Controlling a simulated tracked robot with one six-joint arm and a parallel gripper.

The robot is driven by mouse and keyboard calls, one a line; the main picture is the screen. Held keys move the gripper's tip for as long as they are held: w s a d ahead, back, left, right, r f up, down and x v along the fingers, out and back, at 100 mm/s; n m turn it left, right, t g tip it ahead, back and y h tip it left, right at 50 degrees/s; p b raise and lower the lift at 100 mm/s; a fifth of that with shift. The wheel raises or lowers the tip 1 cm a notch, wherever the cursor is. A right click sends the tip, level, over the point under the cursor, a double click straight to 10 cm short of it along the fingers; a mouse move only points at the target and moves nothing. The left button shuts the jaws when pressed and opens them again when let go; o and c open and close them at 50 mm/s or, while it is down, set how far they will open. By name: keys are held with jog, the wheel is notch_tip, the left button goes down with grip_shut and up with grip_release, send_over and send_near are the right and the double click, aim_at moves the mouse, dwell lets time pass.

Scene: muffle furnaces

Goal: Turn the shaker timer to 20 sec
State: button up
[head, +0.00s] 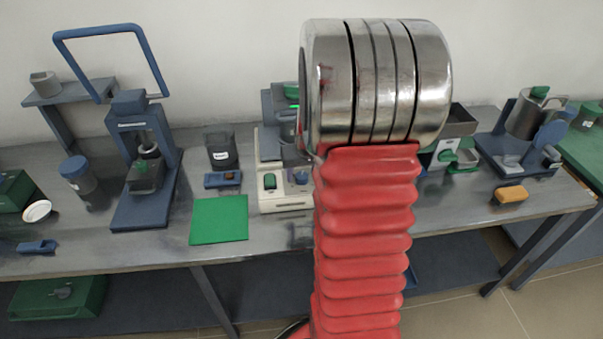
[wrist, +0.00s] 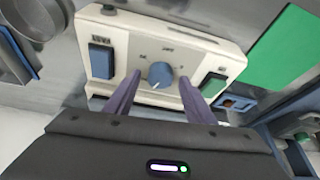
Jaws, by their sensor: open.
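The shaker is a cream-white box (head: 283,200) on the bench in the head view, partly hidden by my red arm. The wrist view shows its front panel (wrist: 130,35), turned around. A round blue timer knob (wrist: 160,74) with a pale pointer mark near its lower edge sits mid-panel, with small printed labels around it, too blurred to read fully. A blue switch (wrist: 102,60) is left of the knob and a green switch (wrist: 213,85) right. My gripper (wrist: 158,81) is open, its two purple fingers on either side of the knob; contact cannot be told.
A green mat (head: 219,220) and a small blue box (head: 222,180) lie left of the shaker. A dark labelled jar (head: 221,150) stands behind them. A blue press-like stand (head: 145,190) is further left. An orange block (head: 510,194) lies at right.

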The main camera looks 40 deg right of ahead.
jog(key=shift+f, duration=0.1)
jog(key=shift+c, duration=0.2)
jog(key=c, duration=1)
jog(key=shift+w+a+m+g+h, duration=0.1)
jog(key=shift+m+g+h, duration=0.15)
jog(key=shift+m, duration=0.75)
jog(key=shift+w+a+m+g+h, duration=0.15)
jog(key=shift+m+h, duration=0.2)
jog(key=shift+m, duration=0.65)
jog(key=shift+s+d, duration=0.1)
jog(key=o, duration=1)
jog(key=shift+o, duration=0.2)
jog(key=v, duration=1.3)
jog(key=shift+r, duration=0.3)
